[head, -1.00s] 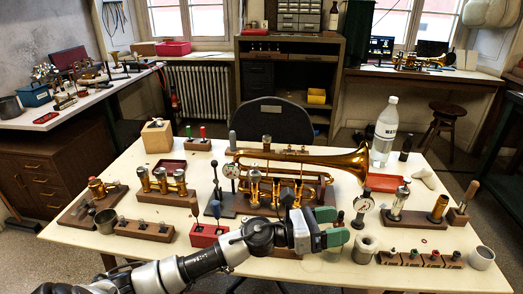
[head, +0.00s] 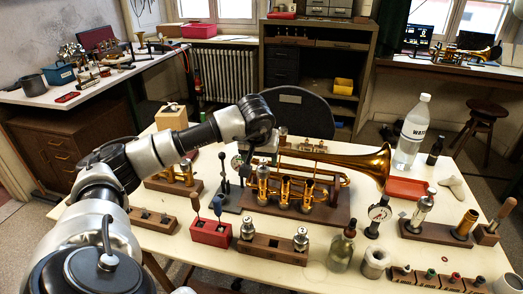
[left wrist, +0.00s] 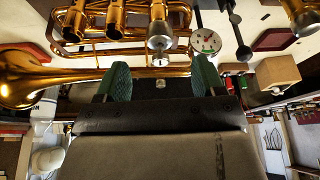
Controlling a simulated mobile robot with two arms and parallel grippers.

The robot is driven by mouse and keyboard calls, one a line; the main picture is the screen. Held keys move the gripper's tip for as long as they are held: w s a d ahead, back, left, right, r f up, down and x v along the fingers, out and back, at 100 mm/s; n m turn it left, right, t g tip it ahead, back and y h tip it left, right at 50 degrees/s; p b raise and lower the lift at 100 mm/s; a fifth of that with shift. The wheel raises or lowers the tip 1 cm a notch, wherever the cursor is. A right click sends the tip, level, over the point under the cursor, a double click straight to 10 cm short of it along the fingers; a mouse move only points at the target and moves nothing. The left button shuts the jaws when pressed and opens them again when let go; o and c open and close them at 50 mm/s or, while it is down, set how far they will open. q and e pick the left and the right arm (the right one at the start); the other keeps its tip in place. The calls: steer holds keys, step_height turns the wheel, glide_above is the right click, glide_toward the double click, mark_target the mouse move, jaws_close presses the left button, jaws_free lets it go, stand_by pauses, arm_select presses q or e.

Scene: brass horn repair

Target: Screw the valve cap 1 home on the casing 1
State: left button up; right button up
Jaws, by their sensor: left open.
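The brass trumpet (head: 345,160) lies in a wooden stand with several upright valve casings in front. The leftmost casing (head: 263,180) carries a silver piece at its top; I cannot tell whether this is valve cap 1 or how far it is seated. In the left wrist view this silver piece (left wrist: 160,38) is just beyond my fingers. My left gripper (left wrist: 161,78) is open, its two green fingers apart with no object held between them. In the head view my arm and wrist hide its fingers. My right gripper is not in view.
A dial gauge (left wrist: 206,41) stands close beside the leftmost casing. In front are a red block (head: 211,233) with tools and a wooden block (head: 272,248) with silver parts.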

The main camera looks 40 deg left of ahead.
mark_target(261, 171)
arm_select(q)
steer(key=x, duration=0.8)
steer(key=shift+d, duration=0.1)
steer(key=c, duration=1.1)
steer(key=m, duration=0.1)
steer(key=m+h, duration=0.1)
steer(key=shift+s+a+m+t, duration=0.1)
steer(key=shift+a+m+t, duration=0.2)
steer(key=shift+m, duration=0.1)
steer(key=shift+m+h, duration=0.5)
steer(key=shift+m, duration=0.6)
steer(key=o, duration=1.1)
